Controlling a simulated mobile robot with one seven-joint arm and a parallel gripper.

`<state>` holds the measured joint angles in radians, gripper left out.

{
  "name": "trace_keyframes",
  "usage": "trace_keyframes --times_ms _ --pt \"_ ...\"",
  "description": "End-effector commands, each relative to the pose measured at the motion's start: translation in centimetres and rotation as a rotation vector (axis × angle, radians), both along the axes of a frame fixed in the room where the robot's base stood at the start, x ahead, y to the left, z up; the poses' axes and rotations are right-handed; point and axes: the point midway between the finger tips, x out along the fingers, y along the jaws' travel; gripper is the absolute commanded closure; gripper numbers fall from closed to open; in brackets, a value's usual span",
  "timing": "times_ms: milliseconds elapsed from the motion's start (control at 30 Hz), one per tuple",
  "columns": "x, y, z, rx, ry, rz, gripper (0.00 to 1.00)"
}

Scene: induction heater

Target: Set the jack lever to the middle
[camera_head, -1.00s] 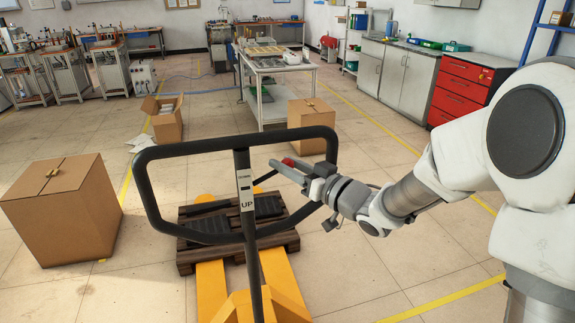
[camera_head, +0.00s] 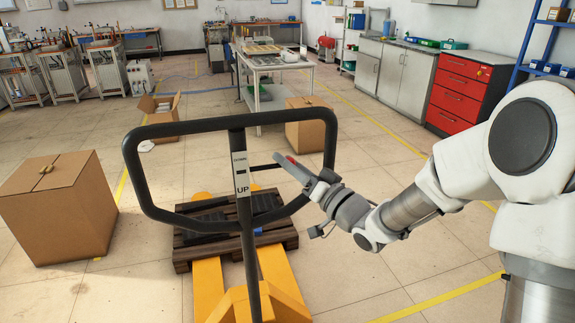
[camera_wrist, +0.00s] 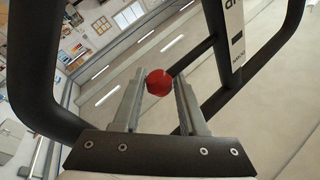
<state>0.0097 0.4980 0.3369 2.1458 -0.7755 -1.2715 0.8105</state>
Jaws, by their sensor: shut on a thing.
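The pallet jack's black loop handle (camera_head: 232,123) stands in front of me. Its post carries a white label (camera_head: 241,173) with UP at the lower end. The jack lever, a thin black rod (camera_head: 264,167), runs from the post to the right inside the loop, near the label's middle. My gripper (camera_head: 282,159) reaches in from the right, its fingers tilted up and left. In the wrist view the lever's red knob (camera_wrist: 159,82) sits between the two grey finger tips, and the gripper is shut on it.
The loop's right side (camera_head: 329,150) is close to my gripper. Yellow forks (camera_head: 210,285) run under a wooden pallet (camera_head: 190,255) with black items. Cardboard boxes stand at the left (camera_head: 60,210) and behind the handle (camera_head: 306,130). The floor on the right is clear.

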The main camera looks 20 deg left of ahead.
Motion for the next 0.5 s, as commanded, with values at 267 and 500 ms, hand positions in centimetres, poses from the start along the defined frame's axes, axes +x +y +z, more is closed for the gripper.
trace_keyframes --times_ms 267,500 --pt "-0.01 -0.12 -0.57 0.015 0.02 -0.002 1.0" --pt "-0.04 -0.05 -0.46 0.016 0.018 0.0 0.35"
